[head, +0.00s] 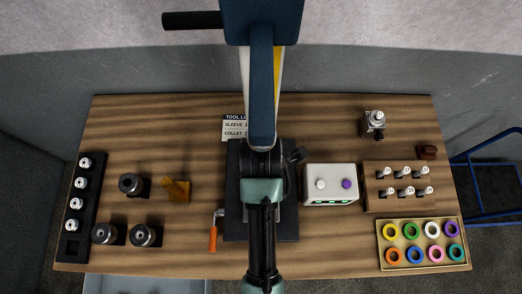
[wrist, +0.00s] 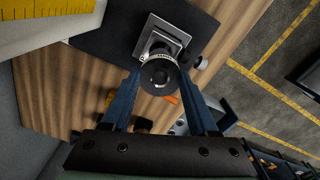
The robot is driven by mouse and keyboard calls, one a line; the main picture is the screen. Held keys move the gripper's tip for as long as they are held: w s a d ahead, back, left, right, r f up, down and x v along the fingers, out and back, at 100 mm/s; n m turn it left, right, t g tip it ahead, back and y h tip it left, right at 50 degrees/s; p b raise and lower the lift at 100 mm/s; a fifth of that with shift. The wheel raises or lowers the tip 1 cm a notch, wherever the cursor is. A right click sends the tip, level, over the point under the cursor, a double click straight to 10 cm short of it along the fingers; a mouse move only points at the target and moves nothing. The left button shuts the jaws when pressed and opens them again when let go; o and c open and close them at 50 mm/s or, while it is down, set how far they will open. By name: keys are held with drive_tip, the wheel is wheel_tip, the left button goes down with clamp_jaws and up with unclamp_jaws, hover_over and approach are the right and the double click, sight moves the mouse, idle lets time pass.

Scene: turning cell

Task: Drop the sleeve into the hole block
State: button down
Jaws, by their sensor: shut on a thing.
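In the wrist view my gripper (wrist: 160,72) has its two blue fingers shut on a dark round sleeve (wrist: 159,78) with a hole in its end face. A pale ring with marks shows around its far edge. Behind the sleeve is a silver square block (wrist: 153,27) on a black plate (wrist: 108,40); it may be the hole block. I cannot tell whether the sleeve touches it. In the head view my arm covers the gripper, the sleeve and most of the black plate (head: 287,228).
A crank with an orange handle (head: 213,238) stands left of the plate, a white button box (head: 330,198) right of it. Dark cylinders (head: 131,183), an amber piece (head: 177,190) and a black rack (head: 88,204) lie left. A peg rack (head: 400,206) and a ring tray (head: 421,267) fill the right.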

drive_tip(key=shift+f+b, duration=0.7)
drive_tip(key=shift+f, duration=2.05)
drive_tip(key=shift+f+b, duration=0.35)
drive_tip(key=shift+f, duration=0.9)
drive_tip(key=shift+c, duration=0.4)
unclamp_jaws()
